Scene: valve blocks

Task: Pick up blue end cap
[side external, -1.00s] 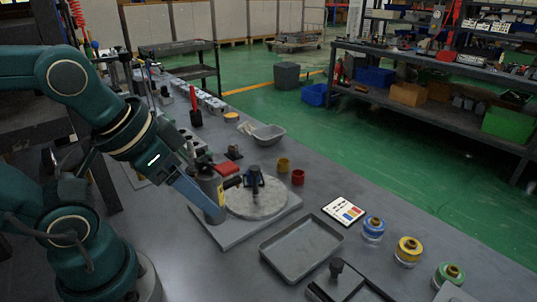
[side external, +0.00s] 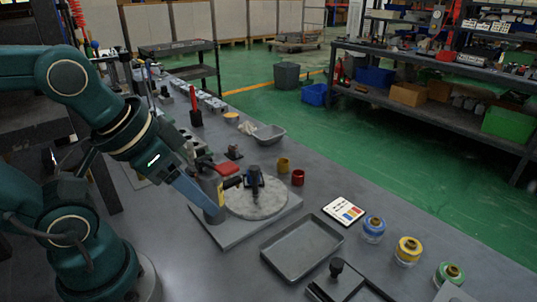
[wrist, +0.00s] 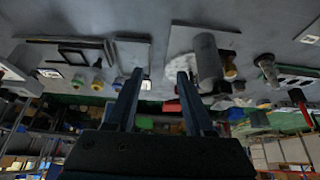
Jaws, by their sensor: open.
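My gripper (wrist: 160,73) is open, with its two fingers apart and nothing between them in the wrist view. In the side external view, a blue-grey finger (side external: 193,194) slants down beside an upright cylinder at the left of a round stone-like disc (side external: 258,206). A clear round item with a blue top (side external: 373,228) stands on the table to the right, well away from the gripper. I cannot tell which blue piece is the end cap.
A yellow cup (side external: 283,164) and a red cup (side external: 298,177) stand behind the disc. An empty grey tray (side external: 265,247) lies in front. Yellow-topped (side external: 408,250) and green-topped (side external: 449,274) items stand at the right. A card (side external: 344,211) lies flat.

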